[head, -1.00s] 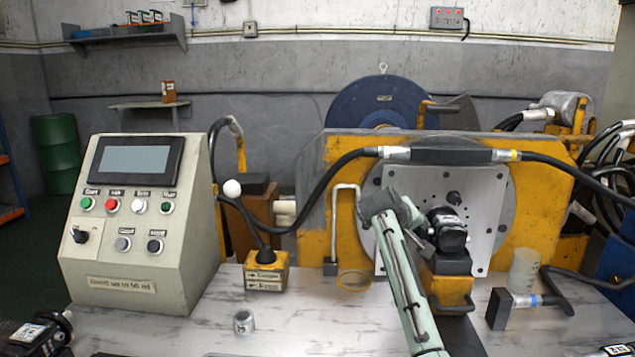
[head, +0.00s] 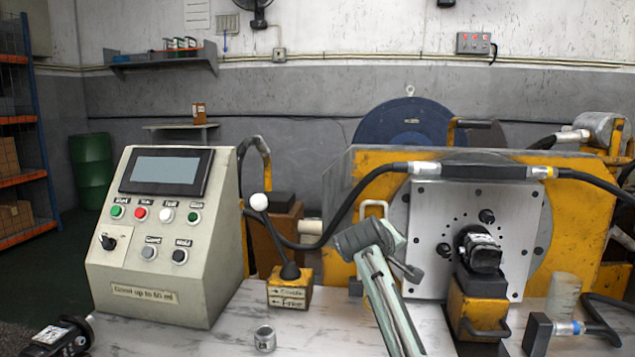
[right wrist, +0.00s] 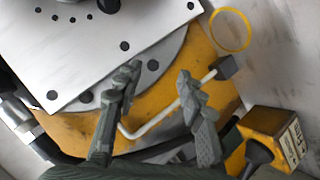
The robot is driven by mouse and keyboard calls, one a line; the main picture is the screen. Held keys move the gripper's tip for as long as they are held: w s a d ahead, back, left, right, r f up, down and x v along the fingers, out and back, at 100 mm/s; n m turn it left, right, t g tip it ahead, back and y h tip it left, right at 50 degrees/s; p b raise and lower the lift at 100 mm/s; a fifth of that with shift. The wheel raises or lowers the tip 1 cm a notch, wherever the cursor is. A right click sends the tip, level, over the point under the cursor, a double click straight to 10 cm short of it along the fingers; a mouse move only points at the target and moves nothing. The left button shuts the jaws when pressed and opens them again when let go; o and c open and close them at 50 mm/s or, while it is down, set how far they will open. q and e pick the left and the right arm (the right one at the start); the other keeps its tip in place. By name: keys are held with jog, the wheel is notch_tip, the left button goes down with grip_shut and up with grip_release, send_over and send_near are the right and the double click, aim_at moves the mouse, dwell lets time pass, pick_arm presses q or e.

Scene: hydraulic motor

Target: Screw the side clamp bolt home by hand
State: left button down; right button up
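A dark bolt head (head: 443,249), which looks like the side clamp bolt, stands at the left side of the black motor (head: 480,249) on the light square plate (head: 420,215). A second dark bolt head (head: 487,216) is above the motor. My right gripper (right wrist: 160,85) is open and empty in the right wrist view. Its fingers hang in front of the plate's edge and a white bent rod (right wrist: 158,122). In the head view the right gripper (head: 412,272) is left of the side bolt and apart from it. A dark bolt head (right wrist: 108,5) shows at the wrist view's top edge. My left gripper is out of view.
A yellow block (head: 478,307) supports the motor. A black hose (head: 350,205) crosses above the plate. A control console (head: 165,235), a lever box (head: 290,288) and a small metal cup (head: 265,338) stand to the left. A yellow ring (right wrist: 230,12) lies near the rod.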

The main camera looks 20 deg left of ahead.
jog(key=s+a+r+n+y, duration=0.1)
jog(key=s+a+r+y, duration=0.15)
jog(key=a+y, duration=0.85)
jog(key=s+a+r+m+t+y, duration=0.1)
jog(key=r+m+y, duration=0.1)
jog(key=r, duration=0.4)
jog(key=s+a+r+m+t+y+p, duration=0.1)
jog(key=s+a+r+m+t+y, duration=0.1)
jog(key=r, duration=0.4)
jog(key=shift+r+y, duration=0.2)
jog(key=shift+y, duration=0.2)
jog(key=shift+f, duration=0.1)
